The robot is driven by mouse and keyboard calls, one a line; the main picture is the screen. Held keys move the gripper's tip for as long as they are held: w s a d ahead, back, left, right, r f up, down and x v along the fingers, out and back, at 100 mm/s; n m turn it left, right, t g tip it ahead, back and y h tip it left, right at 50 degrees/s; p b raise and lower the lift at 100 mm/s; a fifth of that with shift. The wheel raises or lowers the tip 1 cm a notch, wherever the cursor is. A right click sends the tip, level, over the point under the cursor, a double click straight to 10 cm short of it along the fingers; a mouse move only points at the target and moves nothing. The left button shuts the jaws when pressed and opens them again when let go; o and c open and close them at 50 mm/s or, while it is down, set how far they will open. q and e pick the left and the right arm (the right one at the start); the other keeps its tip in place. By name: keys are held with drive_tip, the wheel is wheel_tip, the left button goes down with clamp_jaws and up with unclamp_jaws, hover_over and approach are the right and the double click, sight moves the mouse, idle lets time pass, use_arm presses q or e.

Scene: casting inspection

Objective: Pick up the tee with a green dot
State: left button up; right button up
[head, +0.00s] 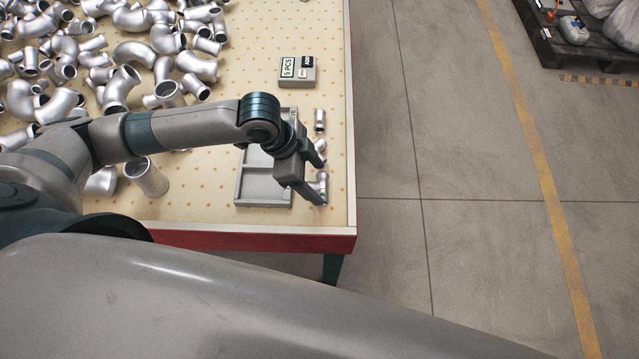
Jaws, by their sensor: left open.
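My left gripper (319,182) is open at the right edge of the table, pointing right and down. A small silver fitting (323,178) shows at its fingertips, between or just under them. It looks like a tee and seems to carry a small green mark, but it is partly hidden by the fingers. A second small silver fitting (321,146) lies just behind the gripper, partly covered. A third one (319,115) stands farther back. My right gripper is out of view.
A grey divided tray (262,205) lies left of the gripper, partly under my arm. A grey box labelled "5 PCS" (298,74) stands behind. Many silver pipe elbows (135,50) fill the table's left. The table's right edge (351,150) is close to the gripper.

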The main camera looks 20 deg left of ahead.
use_arm(q)
drive_tip(key=shift+x, duration=1.15)
drive_tip(key=shift+r, duration=0.1)
drive_tip(key=c, duration=0.9)
drive_tip(key=shift+c, duration=0.2)
